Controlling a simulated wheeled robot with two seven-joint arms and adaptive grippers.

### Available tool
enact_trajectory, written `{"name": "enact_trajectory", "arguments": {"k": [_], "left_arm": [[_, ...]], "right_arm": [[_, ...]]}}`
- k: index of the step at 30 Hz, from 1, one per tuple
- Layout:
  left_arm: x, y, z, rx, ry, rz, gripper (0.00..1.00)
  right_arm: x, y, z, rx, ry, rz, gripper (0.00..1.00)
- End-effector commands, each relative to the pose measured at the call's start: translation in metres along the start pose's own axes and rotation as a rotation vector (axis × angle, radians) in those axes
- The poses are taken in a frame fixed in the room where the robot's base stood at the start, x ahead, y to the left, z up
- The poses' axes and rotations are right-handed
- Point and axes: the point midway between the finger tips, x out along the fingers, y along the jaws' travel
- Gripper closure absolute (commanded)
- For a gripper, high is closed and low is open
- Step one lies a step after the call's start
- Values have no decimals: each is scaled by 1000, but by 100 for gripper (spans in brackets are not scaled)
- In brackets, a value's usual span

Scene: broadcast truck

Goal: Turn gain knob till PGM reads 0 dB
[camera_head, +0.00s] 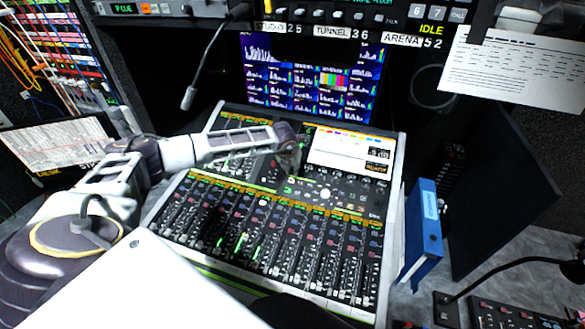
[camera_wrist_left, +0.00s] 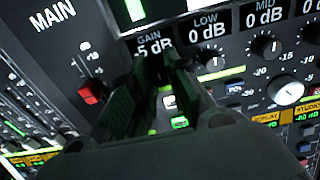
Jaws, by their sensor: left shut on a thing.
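The mixing console (camera_head: 393,215) stands in the middle of the head view. My left gripper (camera_head: 288,160) reaches onto its upper panel, left of the bright screen. In the left wrist view the gripper (camera_wrist_left: 168,72) is shut just below the GAIN readout (camera_wrist_left: 152,47). The gain knob is hidden between the fingers. The readout shows a 5 dB figure; a minus sign before it is hard to make out. A small dB readout (camera_head: 377,153) on the console screen is too small to read surely, with an orange label under it. My right gripper is not in view.
LOW (camera_wrist_left: 212,57) and MID (camera_wrist_left: 265,45) knobs sit close on the right, their readouts at 0 dB. A red MAIN fader (camera_wrist_left: 91,93) is on the left. A gooseneck microphone (camera_head: 189,97) and blue binder (camera_head: 424,235) flank the console.

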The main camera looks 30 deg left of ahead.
Motion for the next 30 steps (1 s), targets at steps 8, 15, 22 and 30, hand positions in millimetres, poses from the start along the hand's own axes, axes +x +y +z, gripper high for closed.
{"name": "enact_trajectory", "arguments": {"k": [8, 15, 22, 30], "left_arm": [[0, 0, 0, 12, -1, 1, 100], [1, 0, 0, 78, -1, 1, 100], [2, 0, 0, 198, -2, 2, 100], [2, -1, -1, 364, -2, 3, 100]], "right_arm": [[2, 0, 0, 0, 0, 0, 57], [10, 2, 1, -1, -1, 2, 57], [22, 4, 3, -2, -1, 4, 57], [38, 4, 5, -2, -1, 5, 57]]}}
